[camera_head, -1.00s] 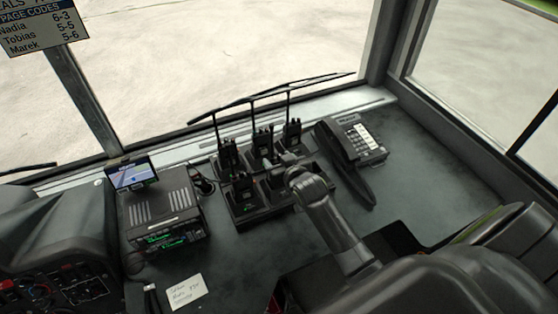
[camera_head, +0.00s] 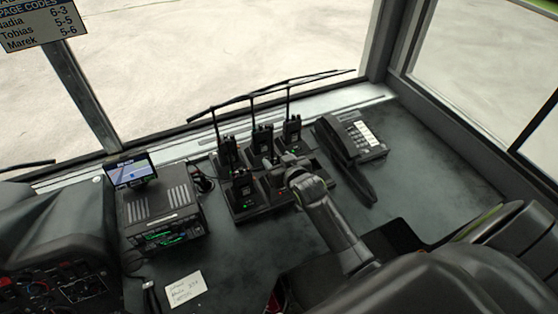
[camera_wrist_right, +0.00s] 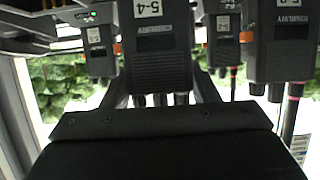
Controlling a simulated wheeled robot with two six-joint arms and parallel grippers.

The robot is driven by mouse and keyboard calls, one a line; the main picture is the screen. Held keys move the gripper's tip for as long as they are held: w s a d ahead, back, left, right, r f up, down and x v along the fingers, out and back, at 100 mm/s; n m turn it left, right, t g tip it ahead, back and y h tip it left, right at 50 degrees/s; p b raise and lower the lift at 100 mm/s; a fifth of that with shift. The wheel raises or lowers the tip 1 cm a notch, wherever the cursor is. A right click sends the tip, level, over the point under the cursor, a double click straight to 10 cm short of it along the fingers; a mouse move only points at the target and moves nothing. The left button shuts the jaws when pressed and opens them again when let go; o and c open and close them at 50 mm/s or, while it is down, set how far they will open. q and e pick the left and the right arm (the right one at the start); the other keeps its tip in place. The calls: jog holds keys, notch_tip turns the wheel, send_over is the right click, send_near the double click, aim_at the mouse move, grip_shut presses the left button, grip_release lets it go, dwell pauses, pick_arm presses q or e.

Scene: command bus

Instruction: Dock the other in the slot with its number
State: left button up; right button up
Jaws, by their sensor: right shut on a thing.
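A black multi-slot charger (camera_head: 262,211) stands on the dash. Black radios with tall antennas stand in its back row, at left (camera_head: 229,152), middle (camera_head: 262,139) and right (camera_head: 291,131). A shorter-looking radio (camera_head: 243,185) stands at its front left. My right gripper (camera_head: 279,168) is over the charger's front middle and right part. In the right wrist view it is shut on a radio labelled 5-4 (camera_wrist_right: 155,60), which shows upside down between the fingers. Whether this radio is seated in a slot cannot be told. My left gripper is not in view.
A desk phone (camera_head: 350,140) with its handset (camera_head: 357,183) lies close to the right of the charger. A radio unit (camera_head: 160,215) with a small screen (camera_head: 131,170) stands to the left. A paper note (camera_head: 185,290) lies in front. A page-code sign (camera_head: 38,24) hangs at the upper left.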

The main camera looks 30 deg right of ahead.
jog(key=shift+f, duration=0.1)
jog(key=o, duration=1.3)
jog(key=shift+o, duration=1.1)
jog(key=shift+f, duration=0.1)
jog(key=b+v, duration=0.2)
jog(key=v, duration=1.5)
jog(key=shift+s, duration=0.25)
